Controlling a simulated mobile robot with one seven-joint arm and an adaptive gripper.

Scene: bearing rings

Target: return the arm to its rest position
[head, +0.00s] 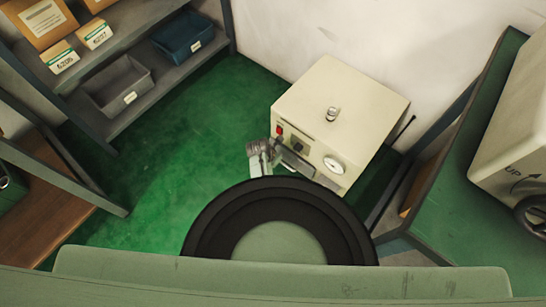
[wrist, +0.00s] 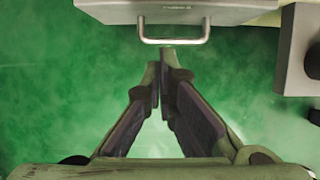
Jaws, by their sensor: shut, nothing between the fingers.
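My gripper (wrist: 162,72) is shut and empty in the wrist view, its two dark fingers meeting at their tips. The tips are just below a metal bar handle (wrist: 174,41) on a grey front panel (wrist: 190,13), and nothing is between the fingers. In the head view my gripper (head: 259,156) shows as a small grey shape at the left front of a cream machine (head: 335,100). My arm hides part of the machine's lower front. No bearing ring can be made out for certain.
The machine has a red button (head: 280,130), a round gauge (head: 334,164) and a top knob (head: 333,114). A shelf with a grey bin (head: 118,86), a blue bin (head: 183,38) and boxes is at left. A green bench (head: 455,215) is at right. Green floor (head: 190,135) is clear.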

